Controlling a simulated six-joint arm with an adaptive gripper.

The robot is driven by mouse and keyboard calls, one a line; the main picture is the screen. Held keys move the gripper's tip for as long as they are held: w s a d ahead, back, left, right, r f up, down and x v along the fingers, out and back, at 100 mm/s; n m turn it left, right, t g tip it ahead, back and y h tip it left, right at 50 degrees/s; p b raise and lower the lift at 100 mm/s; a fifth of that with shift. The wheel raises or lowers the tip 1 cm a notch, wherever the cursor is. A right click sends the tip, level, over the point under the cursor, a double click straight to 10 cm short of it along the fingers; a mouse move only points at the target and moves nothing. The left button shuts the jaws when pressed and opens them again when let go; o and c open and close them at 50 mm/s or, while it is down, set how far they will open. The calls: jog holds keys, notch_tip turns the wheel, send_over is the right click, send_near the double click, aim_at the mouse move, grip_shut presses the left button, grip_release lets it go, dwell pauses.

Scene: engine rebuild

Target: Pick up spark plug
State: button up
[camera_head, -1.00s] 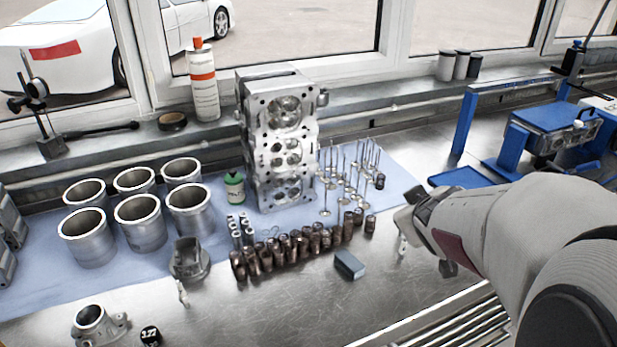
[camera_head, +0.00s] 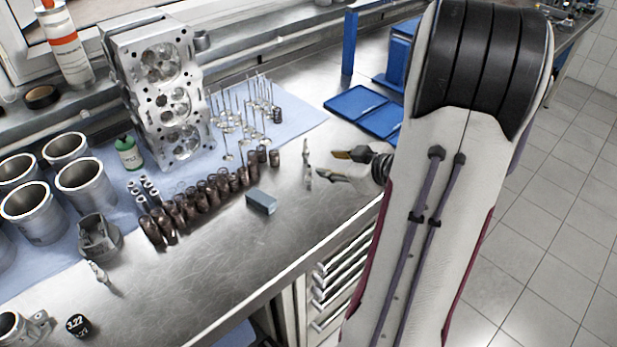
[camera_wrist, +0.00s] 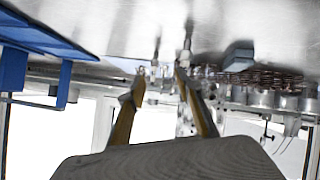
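Two small pale spark plugs appear to stand on the steel bench just left of my gripper (camera_head: 329,164), one spark plug (camera_head: 306,150) behind the other spark plug (camera_head: 308,178). In the wrist view, which looks upside down, they show as slim shapes, one spark plug (camera_wrist: 157,48) and one spark plug (camera_wrist: 188,38), beyond the fingertips. My gripper (camera_wrist: 160,72) is open and empty, with its fingers apart and pointing toward them.
A grey-blue block (camera_head: 261,202) lies left of the plugs. Dark springs (camera_head: 205,200), upright valves (camera_head: 245,110) and a cylinder head (camera_head: 160,85) stand further left and back. A blue tray (camera_head: 362,108) lies behind my gripper. Bare bench lies in front of the block.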

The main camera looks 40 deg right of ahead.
aim_at(312, 179)
jog(key=shift+s+a+f+m+t+y, duration=0.15)
jog(key=shift+s+a+f+t+y, duration=0.1)
jog(key=shift+s+a+f+y, duration=0.2)
jog(key=shift+s+a+f+m+t+y, duration=0.15)
jog(key=shift+s+a+f+t+y, duration=0.15)
jog(key=shift+f+y, duration=0.25)
jog(key=shift+s+a+f+t+y, duration=0.2)
jog(key=shift+s+a+t+y, duration=0.15)
jog(key=shift+s+a+y, duration=0.4)
jog(key=shift+w+d, duration=0.1)
jog(key=shift+w, duration=0.1)
jog(key=shift+x, duration=1.2)
jog(key=shift+f, duration=0.1)
jog(key=shift+x, duration=2.6)
jog(key=shift+d, duration=0.1)
grip_shut()
